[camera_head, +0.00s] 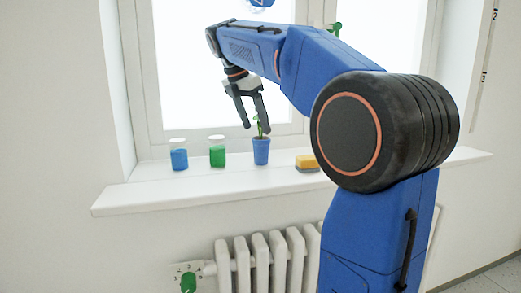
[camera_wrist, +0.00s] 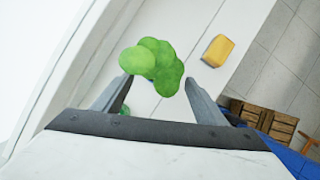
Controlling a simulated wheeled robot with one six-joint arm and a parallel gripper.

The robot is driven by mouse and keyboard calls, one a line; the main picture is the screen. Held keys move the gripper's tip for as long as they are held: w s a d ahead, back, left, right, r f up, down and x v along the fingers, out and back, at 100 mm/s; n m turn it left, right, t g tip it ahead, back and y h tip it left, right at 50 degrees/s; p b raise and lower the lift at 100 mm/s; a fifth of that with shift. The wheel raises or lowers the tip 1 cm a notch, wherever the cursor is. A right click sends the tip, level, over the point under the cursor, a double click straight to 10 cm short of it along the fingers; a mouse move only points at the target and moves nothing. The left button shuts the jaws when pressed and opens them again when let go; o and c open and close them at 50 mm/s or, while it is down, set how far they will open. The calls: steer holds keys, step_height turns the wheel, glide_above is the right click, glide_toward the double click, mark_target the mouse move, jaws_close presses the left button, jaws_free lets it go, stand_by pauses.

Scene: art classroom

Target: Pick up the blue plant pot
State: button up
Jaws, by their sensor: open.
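The blue plant pot (camera_head: 261,151) stands upright on the white windowsill (camera_head: 130,196), with a small green plant (camera_head: 258,126) growing from it. My gripper (camera_head: 256,125) is open and empty, pointing down just above the pot, with its fingertips around the height of the plant. In the wrist view the green leaves (camera_wrist: 155,66) show ahead of and between the two open fingers (camera_wrist: 158,82). The leaves hide the pot in that view.
A jar with blue contents (camera_head: 179,158) and a jar with green contents (camera_head: 217,156) stand left of the pot. A yellow sponge-like block (camera_head: 307,161) lies to its right and shows in the wrist view (camera_wrist: 218,51). A white radiator (camera_head: 262,262) is below the sill; the window is behind.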

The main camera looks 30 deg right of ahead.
mark_target(259, 138)
steer(key=shift+w+x, duration=0.15)
steer(key=shift+x, duration=1.95)
steer(key=shift+w+x, duration=0.1)
steer(key=shift+x, duration=2)
steer(key=shift+a, duration=0.1)
steer(key=shift+c, duration=0.3)
steer(key=c, duration=1.2)
